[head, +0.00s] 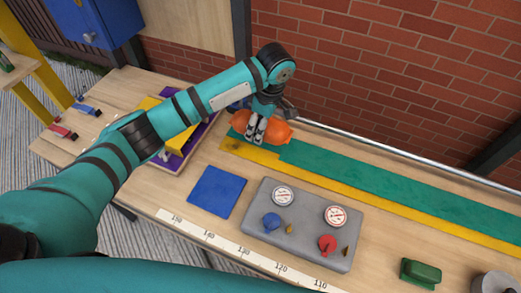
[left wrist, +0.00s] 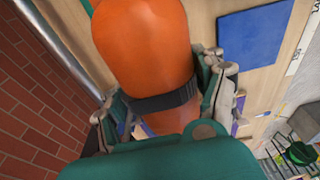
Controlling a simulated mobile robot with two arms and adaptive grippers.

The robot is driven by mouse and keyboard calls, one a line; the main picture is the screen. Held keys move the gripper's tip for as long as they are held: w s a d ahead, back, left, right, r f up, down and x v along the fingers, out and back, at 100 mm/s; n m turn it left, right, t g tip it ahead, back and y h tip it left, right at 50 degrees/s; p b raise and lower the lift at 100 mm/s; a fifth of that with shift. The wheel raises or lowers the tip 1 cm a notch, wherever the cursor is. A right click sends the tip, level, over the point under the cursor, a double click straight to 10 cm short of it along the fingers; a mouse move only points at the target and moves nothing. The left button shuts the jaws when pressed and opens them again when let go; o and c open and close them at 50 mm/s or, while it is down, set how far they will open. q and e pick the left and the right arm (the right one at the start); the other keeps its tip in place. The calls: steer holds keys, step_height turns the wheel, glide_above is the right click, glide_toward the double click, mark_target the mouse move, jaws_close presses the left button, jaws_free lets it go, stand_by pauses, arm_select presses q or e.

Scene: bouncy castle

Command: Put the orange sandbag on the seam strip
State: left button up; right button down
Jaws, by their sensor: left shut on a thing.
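The orange sandbag (head: 276,131) is a plump roll at the left end of the seam strip, near the wall side of the table. It also fills the top middle of the left wrist view (left wrist: 145,45), where a dark strap circles it. My left gripper (head: 256,132) is shut on it, with fingers on both sides of the roll (left wrist: 168,100). The seam strip (head: 390,184) is a long green band with a yellow border, running right along the table. The sandbag overlaps its left end in the picture; I cannot tell whether it touches. My right gripper is out of view.
A grey panel (head: 300,243) with gauges and knobs and a blue square (head: 217,191) lie in front of the strip. A purple-and-yellow tray (head: 176,160) is left. A green object (head: 420,272) stands front right. A brick wall (head: 400,80) rises behind.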

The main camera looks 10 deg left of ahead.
arm_select(q)
glide_above(259, 152)
steer(key=f, duration=0.4)
steer(key=shift+d, duration=0.25)
steer(key=shift+f, duration=0.6)
step_height(259, 152, down, 3)
steer(key=shift+p, duration=0.4)
steer(key=shift+f, duration=0.3)
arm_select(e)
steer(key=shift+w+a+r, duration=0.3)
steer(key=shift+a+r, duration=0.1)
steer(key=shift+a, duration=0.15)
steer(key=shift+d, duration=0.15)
arm_select(q)
steer(key=o, duration=1.8)
steer(key=shift+f, duration=0.15)
